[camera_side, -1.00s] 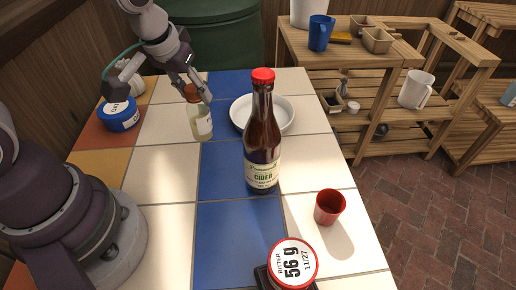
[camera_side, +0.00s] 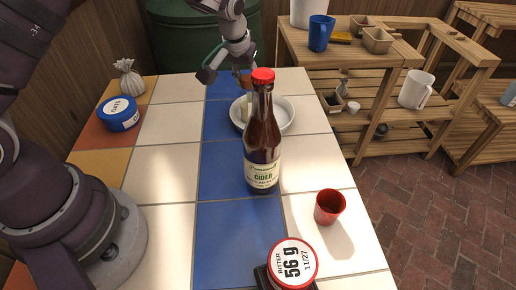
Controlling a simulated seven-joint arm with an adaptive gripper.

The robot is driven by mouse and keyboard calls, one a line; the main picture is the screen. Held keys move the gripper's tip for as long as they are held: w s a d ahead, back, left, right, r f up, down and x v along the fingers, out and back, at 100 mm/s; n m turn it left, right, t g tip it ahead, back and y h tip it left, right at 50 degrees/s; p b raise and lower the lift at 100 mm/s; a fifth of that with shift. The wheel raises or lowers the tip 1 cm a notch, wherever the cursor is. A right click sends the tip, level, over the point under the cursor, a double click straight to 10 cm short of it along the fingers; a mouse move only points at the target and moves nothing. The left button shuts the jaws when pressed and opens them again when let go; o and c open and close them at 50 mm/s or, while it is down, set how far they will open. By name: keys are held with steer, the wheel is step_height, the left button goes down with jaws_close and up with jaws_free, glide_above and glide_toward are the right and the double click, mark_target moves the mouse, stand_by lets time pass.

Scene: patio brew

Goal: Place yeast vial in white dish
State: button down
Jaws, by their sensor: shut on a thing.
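The yeast vial (camera_side: 243,112), a pale vial with a brown cap, is at the left part of the white dish (camera_side: 287,108), largely hidden behind the cider bottle. My gripper (camera_side: 246,82) is shut on the vial near its cap. I cannot tell whether the vial's base touches the dish. The white dish sits on the far part of the tiled table, partly behind the bottle.
A cider bottle (camera_side: 262,145) with a red cap stands upright just in front of the dish. A red cup (camera_side: 329,207) and a round tub marked 56 g (camera_side: 292,263) are nearer. A blue oats tin (camera_side: 118,114) and a small sack (camera_side: 130,78) are at left. The middle-left tiles are clear.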

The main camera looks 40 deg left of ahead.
steer(key=shift+f, duration=0.1)
steer(key=c, duration=0.8)
jaws_free()
steer(key=v, duration=1.2)
steer(key=s+r+m+t+h, duration=0.1)
steer(key=s+m, duration=0.2)
steer(key=s, duration=1.5)
steer(key=shift+a+r+m, duration=0.2)
steer(key=shift+a+m, duration=0.15)
steer(key=shift+m, duration=0.05)
